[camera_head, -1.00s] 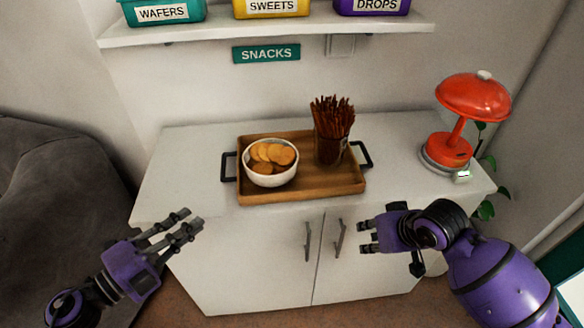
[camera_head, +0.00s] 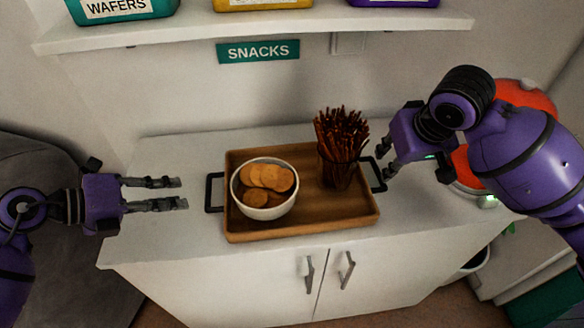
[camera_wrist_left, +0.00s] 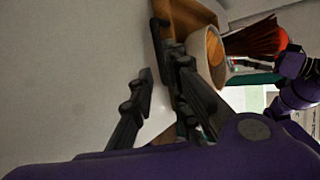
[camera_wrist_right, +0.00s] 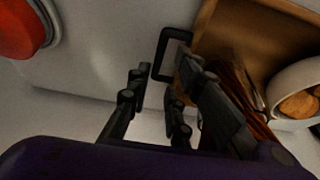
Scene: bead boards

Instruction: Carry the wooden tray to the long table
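The wooden tray (camera_head: 318,217) lies flat on the white cabinet and has a black handle at each end. A white bowl (camera_head: 262,211) of round biscuits stands on its left part, and a glass of brown sticks (camera_head: 341,150) on its right part. My left gripper (camera_head: 184,193) is open and empty, just left of the tray's left handle (camera_head: 212,193), apart from it. My right gripper (camera_head: 385,168) is open beside the right handle (camera_head: 379,176). In the right wrist view this handle (camera_wrist_right: 160,56) shows between the open fingertips; contact cannot be told.
A red lamp (camera_head: 525,94) stands at the cabinet's right end, partly behind my right arm. A shelf (camera_head: 300,27) with labelled boxes hangs above, over a SNACKS sign (camera_head: 258,51). A dark grey seat (camera_head: 40,165) is at the left. No long table is identifiable.

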